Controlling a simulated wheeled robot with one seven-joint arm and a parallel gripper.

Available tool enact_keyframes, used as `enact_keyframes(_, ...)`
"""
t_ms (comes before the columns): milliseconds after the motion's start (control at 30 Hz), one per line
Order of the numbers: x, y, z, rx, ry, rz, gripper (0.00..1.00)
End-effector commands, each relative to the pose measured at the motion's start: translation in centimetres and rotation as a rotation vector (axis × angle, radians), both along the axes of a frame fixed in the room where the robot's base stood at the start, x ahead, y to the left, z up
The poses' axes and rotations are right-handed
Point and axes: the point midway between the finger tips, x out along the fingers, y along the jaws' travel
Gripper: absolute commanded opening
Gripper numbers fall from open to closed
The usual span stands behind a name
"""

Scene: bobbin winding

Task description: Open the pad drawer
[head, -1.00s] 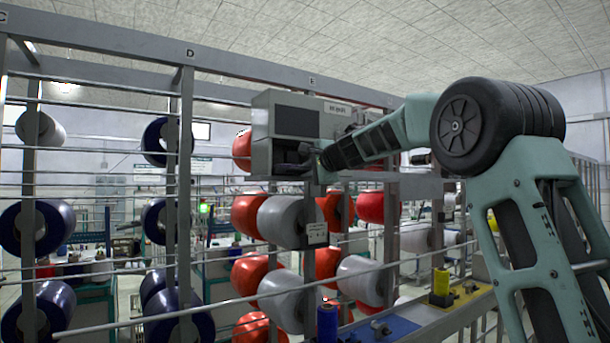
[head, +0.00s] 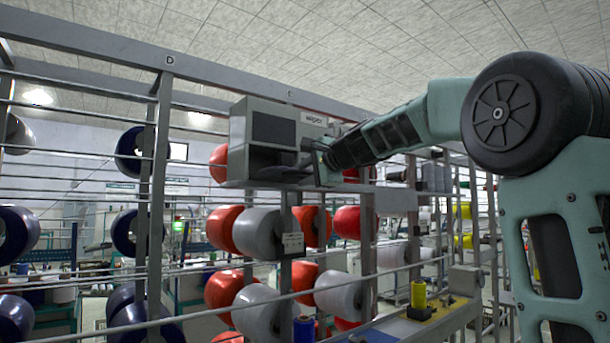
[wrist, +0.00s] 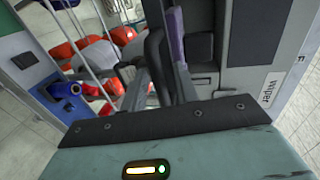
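A grey box (head: 236,150) labelled as a wiper hangs on the rack, with a dark panel above and a dark recess below. In the wrist view its grey front (wrist: 232,70) fills the right side. My gripper (head: 304,160) is at the lower right of the box's front in the head view. In the wrist view my gripper's dark fingers (wrist: 166,75) reach up close beside the front. A purple strip (wrist: 177,42) shows by the fingers; I cannot tell what it belongs to. The fingers overlap the drawer area, so the drawer's outline and any grip on it are unclear.
Rack bars (head: 157,200) and red, grey and dark blue spools surround the box. Below are a blue bobbin (head: 304,329) and a yellow bobbin (head: 418,294) on a ledge. The wrist view also shows the blue bobbin (wrist: 66,89) at the left.

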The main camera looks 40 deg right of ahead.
Motion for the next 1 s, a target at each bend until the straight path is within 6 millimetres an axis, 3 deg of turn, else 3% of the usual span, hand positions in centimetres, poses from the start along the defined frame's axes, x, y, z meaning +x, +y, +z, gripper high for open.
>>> enact_keyframes(233,-0.3,0.0,0.1,-0.001,-0.001,0.0,0.3)
enact_keyframes(367,-1.7,0.0,0.3,-0.002,-0.002,0.0,0.3)
enact_keyframes(800,-11.5,-0.4,2.3,-0.002,-0.003,-0.002,0.3)
enact_keyframes(1000,-15.1,-0.5,3.1,-0.001,-0.002,-0.001,0.3)
